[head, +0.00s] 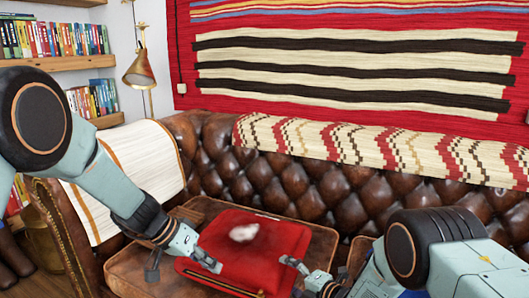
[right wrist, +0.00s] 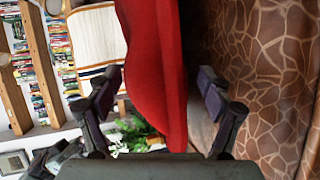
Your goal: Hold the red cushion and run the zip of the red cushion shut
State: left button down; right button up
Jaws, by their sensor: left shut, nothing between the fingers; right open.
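The red cushion (head: 262,248) lies on the brown leather seat, with a white fluffy patch (head: 243,232) on its top. A thin brass-coloured zip line (head: 222,285) runs along its near edge; I cannot tell how far it is closed. My left gripper (head: 212,264) is shut and empty, over the cushion's near left part; I cannot tell if it touches. My right gripper (head: 292,275) is open at the cushion's right side. In the right wrist view the cushion (right wrist: 160,70) stands between the spread fingers of the right gripper (right wrist: 161,88).
The tufted leather sofa back (head: 270,180) rises behind the cushion. A cream throw (head: 130,175) hangs at the left and a patterned one (head: 400,150) along the top. A brass lamp (head: 140,70) and bookshelves (head: 60,62) stand at the left.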

jog(key=shift+d, duration=0.1)
jog(key=shift+s+d+r, duration=0.1)
jog(key=shift+s+d, duration=0.1)
jog(key=v, duration=1.1)
jog(key=shift+s, duration=0.15)
jog(key=shift+a, duration=0.1)
jog(key=x, duration=1.1)
jog(key=shift+w+a, duration=0.15)
jog(key=shift+w, duration=0.25)
pick_arm(q)
jog(key=shift+x, duration=0.95)
jog(key=shift+a+r, duration=0.1)
